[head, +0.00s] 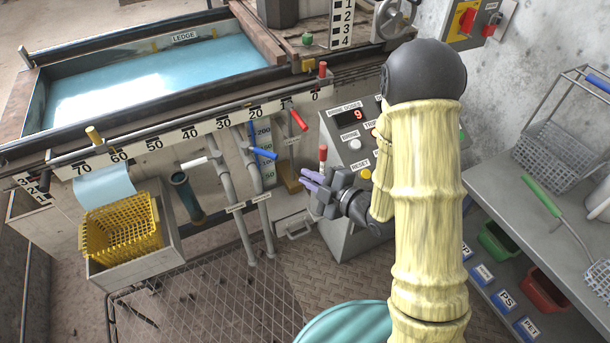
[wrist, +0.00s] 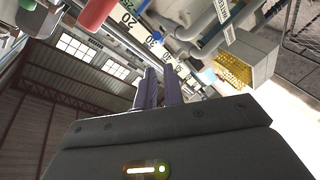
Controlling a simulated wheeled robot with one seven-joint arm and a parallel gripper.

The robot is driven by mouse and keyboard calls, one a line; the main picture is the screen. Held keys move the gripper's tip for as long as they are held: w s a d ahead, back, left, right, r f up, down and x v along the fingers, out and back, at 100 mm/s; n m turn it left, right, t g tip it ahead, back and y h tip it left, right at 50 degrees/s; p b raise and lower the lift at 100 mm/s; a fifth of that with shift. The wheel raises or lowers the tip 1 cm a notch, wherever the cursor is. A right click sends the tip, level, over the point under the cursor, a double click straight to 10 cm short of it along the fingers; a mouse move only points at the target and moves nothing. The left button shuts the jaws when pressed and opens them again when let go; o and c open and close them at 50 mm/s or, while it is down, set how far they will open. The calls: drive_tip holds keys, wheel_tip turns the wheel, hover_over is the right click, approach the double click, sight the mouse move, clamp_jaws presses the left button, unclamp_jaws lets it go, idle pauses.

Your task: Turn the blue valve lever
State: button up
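The blue valve lever (head: 262,153) sticks out from a grey pipe below the numbered scale, in the middle of the head view. In the wrist view a small blue end (wrist: 157,38) shows beyond the fingertips, probably the same lever. My gripper (head: 308,181) has purple fingers and is to the right of and a little below the lever in the head view, apart from it. In the wrist view the fingers (wrist: 160,88) stand with a narrow gap and nothing between them.
A red lever (head: 298,119) and a white lever (head: 200,160) flank the blue one. A red-topped handle (head: 323,156) stands close by my gripper, beside the control panel (head: 350,135). A yellow basket (head: 122,228) is at the left. A shelf (head: 520,215) is at the right.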

drive_tip(key=shift+w+d+r, duration=0.1)
drive_tip(key=shift+w+d, duration=0.05)
clamp_jaws()
drive_tip(key=d+r+m+g+h+p, duration=0.2)
drive_tip(key=d+r+m+h+p, duration=0.15)
drive_tip(key=d+m+h, duration=0.7)
drive_tip(key=s+d+r+m+g+p, duration=0.1)
drive_tip(key=s+d+r+m+g, duration=0.1)
drive_tip(key=s+m, duration=0.3)
drive_tip(key=s+d+r+m+g+h+p, duration=0.1)
drive_tip(key=s+d+r+m+g, duration=0.2)
drive_tip(key=s+m, duration=0.3)
drive_tip(key=shift+s+d+r, duration=0.5)
drive_tip(key=shift+s+d, duration=0.1)
drive_tip(key=shift+s, duration=0.1)
drive_tip(key=shift+h, duration=0.25)
